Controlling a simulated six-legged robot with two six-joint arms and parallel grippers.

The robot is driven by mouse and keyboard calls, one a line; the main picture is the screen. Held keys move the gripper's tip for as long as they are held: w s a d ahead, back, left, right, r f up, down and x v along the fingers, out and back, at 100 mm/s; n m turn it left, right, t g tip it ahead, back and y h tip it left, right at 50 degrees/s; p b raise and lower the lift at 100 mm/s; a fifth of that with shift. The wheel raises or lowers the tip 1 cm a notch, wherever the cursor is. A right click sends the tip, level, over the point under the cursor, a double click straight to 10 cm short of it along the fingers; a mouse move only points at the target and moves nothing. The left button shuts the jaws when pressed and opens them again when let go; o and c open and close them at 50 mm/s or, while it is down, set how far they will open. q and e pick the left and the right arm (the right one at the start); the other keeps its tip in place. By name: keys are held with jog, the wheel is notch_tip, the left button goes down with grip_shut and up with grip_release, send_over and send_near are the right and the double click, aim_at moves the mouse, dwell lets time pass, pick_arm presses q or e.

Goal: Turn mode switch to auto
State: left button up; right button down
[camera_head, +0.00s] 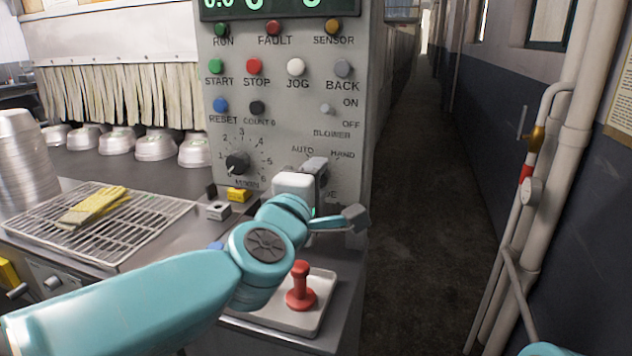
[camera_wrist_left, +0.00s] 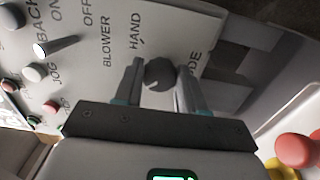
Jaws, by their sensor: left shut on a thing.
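The mode switch is a dark round knob (camera_wrist_left: 160,73) on the grey control panel (camera_head: 285,128), seen in the left wrist view below the HAND lettering. My left gripper (camera_wrist_left: 160,80) has one finger on each side of the knob and is shut on it. In the head view my left gripper (camera_head: 318,180) is at the panel's lower right and hides the knob. The AUTO label (camera_head: 302,149) and HAND label (camera_head: 343,154) show above it. I cannot tell clearly which way the knob points. My right gripper is out of view.
A black numbered dial (camera_head: 237,164) and a yellow block (camera_head: 239,195) are left of my gripper. A wire rack (camera_head: 95,225) lies at left. The aisle floor (camera_head: 425,200) at right is clear.

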pick_arm(q)
jog(key=o, duration=1)
jog(key=shift+o, duration=0.2)
jog(key=p+v, duration=0.1)
jog(key=v, duration=1.5)
jog(key=shift+s+a, duration=0.1)
jog(key=shift+s, duration=0.15)
